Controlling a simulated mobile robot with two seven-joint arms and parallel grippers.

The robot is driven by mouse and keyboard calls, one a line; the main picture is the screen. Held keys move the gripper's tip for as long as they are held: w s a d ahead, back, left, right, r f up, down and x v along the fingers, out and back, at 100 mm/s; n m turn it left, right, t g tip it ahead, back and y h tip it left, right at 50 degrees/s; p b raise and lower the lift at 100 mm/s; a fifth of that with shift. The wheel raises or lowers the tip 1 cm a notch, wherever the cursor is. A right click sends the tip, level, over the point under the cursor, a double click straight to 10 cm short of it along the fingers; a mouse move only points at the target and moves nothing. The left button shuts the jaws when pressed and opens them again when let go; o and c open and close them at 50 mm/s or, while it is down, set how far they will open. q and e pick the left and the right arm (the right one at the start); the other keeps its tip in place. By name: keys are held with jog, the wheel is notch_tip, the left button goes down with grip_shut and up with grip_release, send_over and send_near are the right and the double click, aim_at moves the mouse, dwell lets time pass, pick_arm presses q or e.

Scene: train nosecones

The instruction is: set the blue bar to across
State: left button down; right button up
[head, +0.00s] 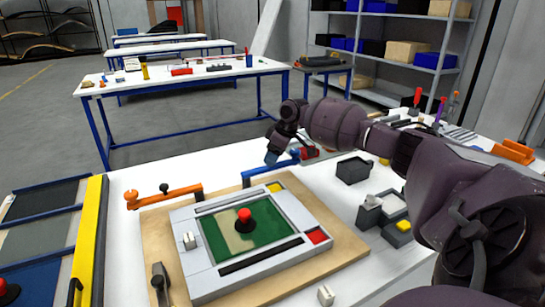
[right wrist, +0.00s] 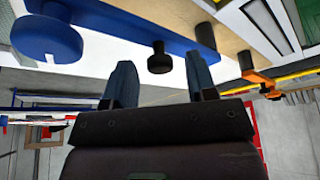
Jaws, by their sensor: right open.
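The blue bar (head: 252,176) lies at the back edge of the wooden board in the head view, slanting up to the right, partly hidden by my right gripper (head: 273,156). In the right wrist view, the blue bar (right wrist: 120,22) runs across the top, with a round blue end (right wrist: 45,38) at left and a black knob (right wrist: 160,58) standing on it. My right gripper is open; its two fingers appear on either side of the knob, not visibly touching it. How deep the knob sits between them I cannot tell. My left gripper is out of view.
An orange bar (head: 170,197) with a black knob lies left of the blue one. A framed panel (head: 205,285) with a red knob (head: 244,214) sits on the wooden board (head: 345,262). A black bin (head: 353,170) and small grey boxes stand at right.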

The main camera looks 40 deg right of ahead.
jog(key=shift+f, duration=0.1)
jog(key=shift+c, duration=0.2)
grip_shut()
